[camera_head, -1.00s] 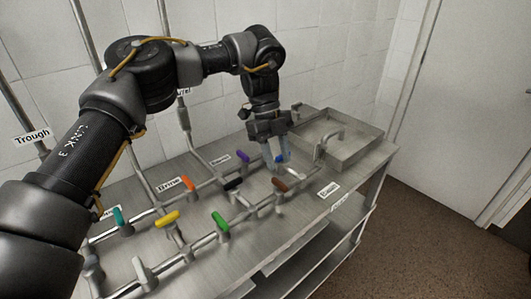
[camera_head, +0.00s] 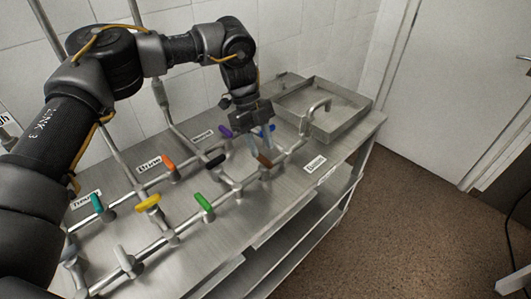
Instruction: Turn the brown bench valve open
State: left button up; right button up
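The brown valve handle (camera_head: 264,160) sits on the pipe run on the metal bench, left of the sink. My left gripper (camera_head: 263,146) points down just behind and above it, its pale fingers apart with a gap between them. The fingertips overlap the handle's far end in the picture; I cannot tell whether they touch it. My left arm reaches in from the left along the wall. My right gripper is not in view.
Blue (camera_head: 266,129), purple (camera_head: 226,131), black (camera_head: 214,161), orange (camera_head: 168,162), green (camera_head: 204,202), yellow (camera_head: 148,203), teal (camera_head: 97,203) and white (camera_head: 124,258) handles stand on nearby pipes. A sink (camera_head: 345,125) with a tap (camera_head: 314,112) is at the right. Open floor lies right of the bench.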

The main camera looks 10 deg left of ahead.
aim_at(266, 160)
pick_arm(q)
jog(key=shift+x, duration=1.85)
jog(key=shift+s, duration=0.1)
